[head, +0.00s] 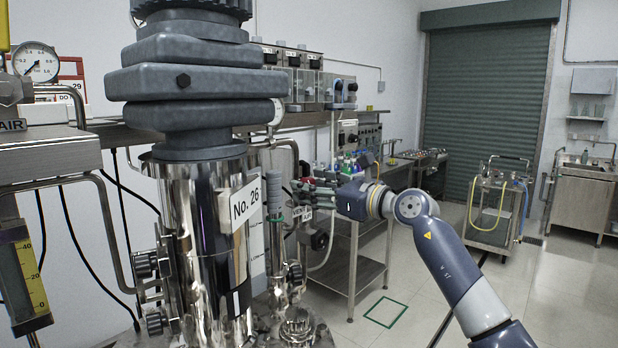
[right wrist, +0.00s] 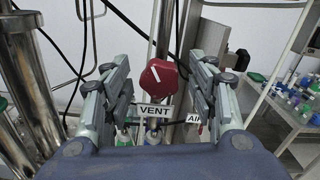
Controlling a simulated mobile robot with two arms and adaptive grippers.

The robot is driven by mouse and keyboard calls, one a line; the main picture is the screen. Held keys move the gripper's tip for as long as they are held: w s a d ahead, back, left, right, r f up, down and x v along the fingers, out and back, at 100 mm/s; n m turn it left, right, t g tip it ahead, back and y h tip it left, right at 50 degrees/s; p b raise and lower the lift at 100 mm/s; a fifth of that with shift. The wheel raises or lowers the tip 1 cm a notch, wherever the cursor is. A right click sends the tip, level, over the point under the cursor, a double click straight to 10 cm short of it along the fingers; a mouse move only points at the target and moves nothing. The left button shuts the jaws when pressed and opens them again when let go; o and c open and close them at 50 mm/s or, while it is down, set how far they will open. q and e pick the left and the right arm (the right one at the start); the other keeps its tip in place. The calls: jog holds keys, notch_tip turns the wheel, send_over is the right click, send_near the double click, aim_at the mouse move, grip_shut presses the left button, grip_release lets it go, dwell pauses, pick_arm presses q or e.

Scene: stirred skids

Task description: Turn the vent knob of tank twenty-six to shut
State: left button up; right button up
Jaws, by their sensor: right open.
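The steel tank (head: 190,260) has a "No. 26" plate (head: 245,203) and a dark grey stirrer drive on top. My right gripper (head: 318,188) is just right of the tank. In the right wrist view its fingers (right wrist: 159,74) are open, with the red vent knob (right wrist: 165,84) between them and a little beyond; contact cannot be told. The knob's white mark tilts up and to the left. A "VENT" label (right wrist: 154,111) is below it. My left gripper is out of view.
An "AIR" label (right wrist: 194,118) is right of the vent label. A pressure gauge (head: 35,62) and steel pipes are at the left. A steel bench (head: 345,228) with bottles stands behind my right gripper. The floor (head: 560,285) at the right is open.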

jog(key=shift+w+a, duration=0.45)
jog(key=shift+w, duration=0.05)
jog(key=shift+c, duration=0.5)
jog(key=c, duration=1)
